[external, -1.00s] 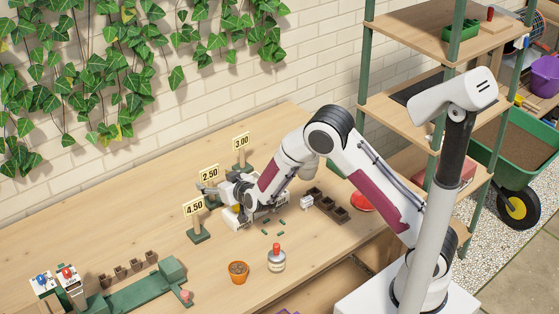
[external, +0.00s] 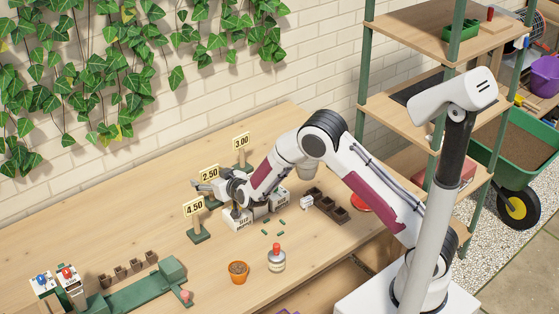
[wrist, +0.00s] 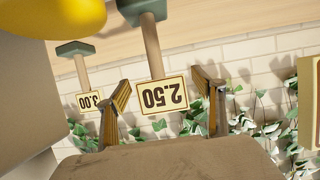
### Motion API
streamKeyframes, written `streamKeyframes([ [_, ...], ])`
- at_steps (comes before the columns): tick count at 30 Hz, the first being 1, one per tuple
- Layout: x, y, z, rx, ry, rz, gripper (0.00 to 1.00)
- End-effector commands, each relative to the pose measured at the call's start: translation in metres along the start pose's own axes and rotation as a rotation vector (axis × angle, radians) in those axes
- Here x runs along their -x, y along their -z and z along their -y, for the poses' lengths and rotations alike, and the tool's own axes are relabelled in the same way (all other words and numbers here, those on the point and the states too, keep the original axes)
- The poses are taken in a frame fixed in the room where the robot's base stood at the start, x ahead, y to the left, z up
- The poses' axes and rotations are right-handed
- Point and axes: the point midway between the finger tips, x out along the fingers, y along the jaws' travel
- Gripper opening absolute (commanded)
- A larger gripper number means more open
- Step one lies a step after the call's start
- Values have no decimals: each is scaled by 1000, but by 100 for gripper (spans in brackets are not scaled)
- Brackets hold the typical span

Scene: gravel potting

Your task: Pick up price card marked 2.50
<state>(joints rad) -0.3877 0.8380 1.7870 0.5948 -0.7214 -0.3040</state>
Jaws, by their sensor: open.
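The price card marked 2.50 (external: 209,173) stands on a post with a green base near the wall side of the bench. In the wrist view the same card (wrist: 162,96) appears upside down, between the two fingers. My gripper (external: 196,187) is open at the card, its fingertips reaching past the post side in the external view. In the wrist view my gripper's fingers (wrist: 165,100) are spread left and right of the card, with a gap on each side. Part of the post and base is hidden by my gripper in the external view.
The 4.50 card (external: 194,208) stands close by in front, and the 3.00 card (external: 241,141) stands behind to the right. White boxes (external: 238,219) sit under my wrist. The left back bench is clear.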

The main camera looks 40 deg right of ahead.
Motion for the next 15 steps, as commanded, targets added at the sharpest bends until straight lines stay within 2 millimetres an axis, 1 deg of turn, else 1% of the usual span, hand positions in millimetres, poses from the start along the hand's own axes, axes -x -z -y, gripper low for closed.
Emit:
streamKeyframes([
  [1,0,0,0,0,0,0,68],
  [2,0,0,0,0,0,0,65],
  [3,0,0,0,0,0,0,55],
  [5,0,0,0,0,0,0,40],
  [6,0,0,0,0,0,0,29],
  [9,0,0,0,0,0,0,5],
  [15,0,1,0,-1,0,-2,5],
])
